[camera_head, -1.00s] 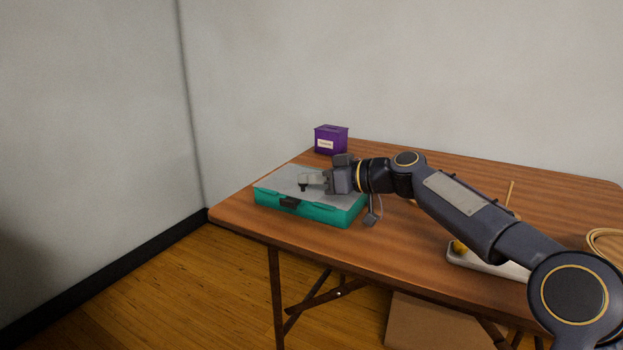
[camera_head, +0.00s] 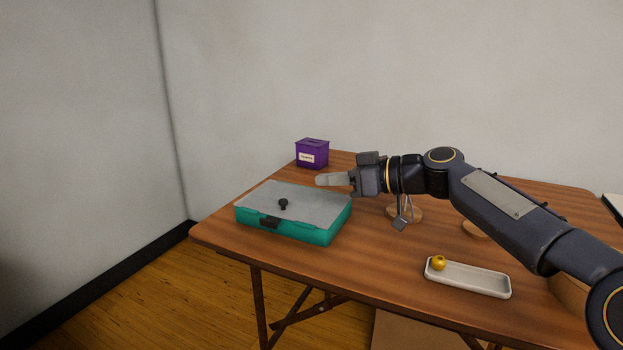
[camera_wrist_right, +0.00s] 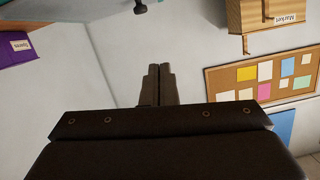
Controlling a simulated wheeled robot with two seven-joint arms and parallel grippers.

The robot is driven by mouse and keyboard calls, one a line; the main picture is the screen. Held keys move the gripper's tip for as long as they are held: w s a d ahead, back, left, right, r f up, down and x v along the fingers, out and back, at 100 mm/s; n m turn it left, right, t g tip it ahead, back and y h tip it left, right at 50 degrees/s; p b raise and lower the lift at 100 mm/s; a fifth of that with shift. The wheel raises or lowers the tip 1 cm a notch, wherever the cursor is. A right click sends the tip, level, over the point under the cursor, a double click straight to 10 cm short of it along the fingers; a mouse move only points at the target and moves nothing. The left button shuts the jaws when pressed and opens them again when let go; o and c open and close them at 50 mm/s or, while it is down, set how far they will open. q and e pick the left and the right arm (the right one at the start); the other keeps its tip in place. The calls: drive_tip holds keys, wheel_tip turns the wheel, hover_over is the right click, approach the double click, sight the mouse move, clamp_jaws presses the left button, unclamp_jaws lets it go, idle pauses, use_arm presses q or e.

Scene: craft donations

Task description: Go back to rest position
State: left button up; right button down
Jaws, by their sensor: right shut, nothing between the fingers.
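My right gripper (camera_head: 335,180) is shut and empty. It is at the back right corner of a teal case (camera_head: 290,228) with a grey lid, at about lid height or a little above; I cannot tell whether it touches. The lid is closed and has a dark knob (camera_head: 283,204) on top. In the right wrist view the two dark fingers (camera_wrist_right: 159,75) lie side by side. My left gripper is not in view.
A purple labelled box (camera_head: 312,154) stands behind the case. A white tray (camera_head: 480,280) with a yellow ball (camera_head: 438,263) lies at the front right. A small wooden stand (camera_head: 405,213) with a hanging grey tag is partly hidden behind my arm. The table's front left is clear.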

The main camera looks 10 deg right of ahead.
drive_tip(key=s+d+f+m+g+h, duration=0.1)
drive_tip(key=s+d+f+m+h, duration=0.25)
drive_tip(key=s+f, duration=0.65)
drive_tip(key=s+d+f+m+g+h, duration=0.1)
drive_tip(key=s+d+f+m+h, duration=0.2)
drive_tip(key=s+f, duration=0.75)
drive_tip(key=s+d+f+m+g+h, duration=0.1)
drive_tip(key=s+f+m+h, duration=0.3)
drive_tip(key=s, duration=1.2)
wheel_tip(320, 180, up, 34)
drive_tip(key=y+p, duration=0.1)
drive_tip(key=p, duration=3.3)
drive_tip(key=shift+w+r+m+p, duration=0.25)
drive_tip(key=shift+w+m+p, duration=0.15)
drive_tip(key=shift+m, duration=0.05)
drive_tip(key=shift+w, duration=0.1)
